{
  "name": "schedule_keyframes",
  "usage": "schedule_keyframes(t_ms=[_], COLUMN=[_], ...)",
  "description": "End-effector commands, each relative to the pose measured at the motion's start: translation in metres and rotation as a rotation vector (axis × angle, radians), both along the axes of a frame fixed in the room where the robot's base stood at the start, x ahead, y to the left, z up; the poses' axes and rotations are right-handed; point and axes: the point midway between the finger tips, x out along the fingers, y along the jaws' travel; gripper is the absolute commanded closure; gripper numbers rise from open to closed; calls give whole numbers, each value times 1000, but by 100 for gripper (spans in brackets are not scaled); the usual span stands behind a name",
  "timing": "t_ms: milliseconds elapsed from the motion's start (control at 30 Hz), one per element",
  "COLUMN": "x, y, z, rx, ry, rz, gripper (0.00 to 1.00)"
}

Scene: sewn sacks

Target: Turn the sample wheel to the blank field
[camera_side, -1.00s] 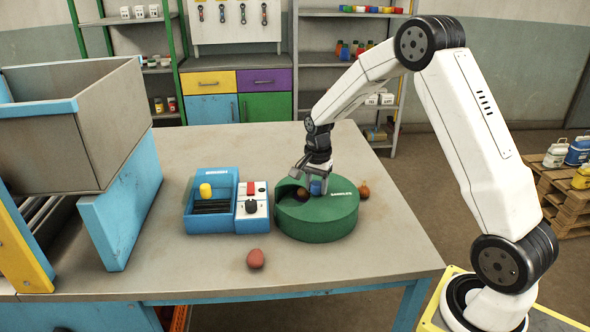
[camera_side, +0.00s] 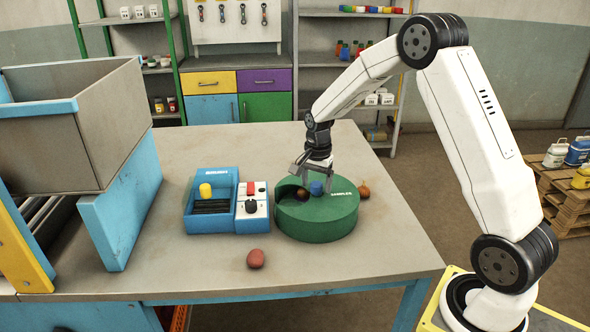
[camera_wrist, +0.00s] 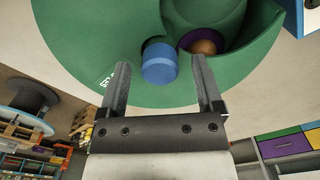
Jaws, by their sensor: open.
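The sample wheel (camera_side: 318,222) is a round green drum on the table, also in the wrist view (camera_wrist: 105,35). A blue knob (camera_side: 316,188) stands on its top. Its open window shows a brown round item (camera_wrist: 203,46) on purple; the side view shows it dark and small. The other fields are hidden under the green cover. My gripper (camera_side: 316,182) is open and points down just over the knob. In the wrist view my gripper (camera_wrist: 160,64) has a finger on each side of the blue knob (camera_wrist: 160,62), with gaps on both sides.
A blue tray (camera_side: 188,215) with a yellow knob and a white switch box (camera_side: 252,212) stand left of the wheel. A reddish lump (camera_side: 256,259) lies in front, an onion-like item (camera_side: 363,192) behind right. A grey bin (camera_side: 110,120) stands at left. The table's right side is clear.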

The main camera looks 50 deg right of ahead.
Motion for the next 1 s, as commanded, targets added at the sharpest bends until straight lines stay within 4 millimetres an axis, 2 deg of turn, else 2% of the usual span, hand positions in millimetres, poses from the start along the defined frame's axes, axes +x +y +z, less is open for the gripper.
schedule_keyframes(t_ms=[500, 700, 1000], x=[1, 0, 0], y=[0, 0, 0], z=[61, 70, 70], rx=[-1, -1, -1], ry=[-3, -2, -1], rz=[0, 0, 1], gripper=[16, 16, 16])
